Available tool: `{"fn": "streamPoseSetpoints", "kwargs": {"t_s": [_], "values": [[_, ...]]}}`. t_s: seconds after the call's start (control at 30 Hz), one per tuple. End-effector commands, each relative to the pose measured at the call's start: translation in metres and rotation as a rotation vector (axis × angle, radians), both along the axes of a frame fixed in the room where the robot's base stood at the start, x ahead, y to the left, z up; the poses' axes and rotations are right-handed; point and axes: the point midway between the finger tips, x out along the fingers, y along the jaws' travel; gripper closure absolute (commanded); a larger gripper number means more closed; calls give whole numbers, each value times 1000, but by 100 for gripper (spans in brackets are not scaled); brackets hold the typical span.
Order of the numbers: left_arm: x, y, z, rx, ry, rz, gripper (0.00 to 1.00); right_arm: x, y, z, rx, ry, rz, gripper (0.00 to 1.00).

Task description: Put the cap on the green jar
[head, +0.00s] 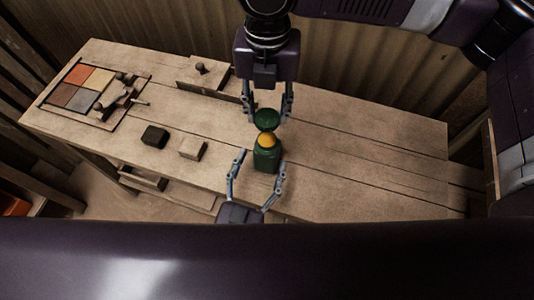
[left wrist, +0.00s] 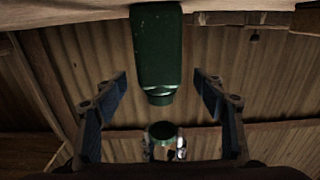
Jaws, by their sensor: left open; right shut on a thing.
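The green jar (head: 266,160) stands upright on the wooden table, with a yellow-orange patch at its top in the head view. The left wrist view shows the jar (left wrist: 156,45) upside down, its neck toward the picture's bottom. My left gripper (head: 260,157) is open, its fingers on either side of the jar with gaps. My right gripper (head: 267,118) is shut on the green cap (head: 266,115) and comes from the far side. The cap (left wrist: 162,130) is apart from the neck in the left wrist view.
A tray of coloured tiles (head: 70,97) lies at the table's left end. A dark block (head: 155,136) and a pale block (head: 193,149) lie left of the jar. A wooden piece with a knob (head: 203,76) stands behind. The table's right side is clear.

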Motion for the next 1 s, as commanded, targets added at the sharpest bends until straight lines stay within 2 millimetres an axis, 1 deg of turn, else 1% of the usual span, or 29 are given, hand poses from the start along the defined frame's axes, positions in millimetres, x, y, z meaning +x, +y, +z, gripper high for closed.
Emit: {"fn": "streamPoseSetpoints", "kwargs": {"t_s": [0.03, 0.1, 0.2, 0.3, 0.43, 0.7, 1.0], "values": [[10, -3, 2, -2, -4, 2, 36, 0, 0, 0, 0, 0, 0, 71], [20, -6, 1, -1, -3, 1, 36, 0, 0, 0, 0, 0, 0, 71], [31, -10, 1, -1, -2, 1, 36, 0, 0, 0, 0, 0, 0, 71], [38, -12, 0, 1, -1, 1, 36, 0, 0, 0, 0, 0, 0, 71], [42, -13, 0, 1, 0, 0, 36, 0, 0, 0, 0, 0, 0, 71], [42, -14, 0, 1, 1, 0, 37, 0, 0, 0, 0, 0, 0, 71], [42, -14, 0, 0, 0, 0, 70, 0, 0, 0, 0, 0, 0, 71]]}}
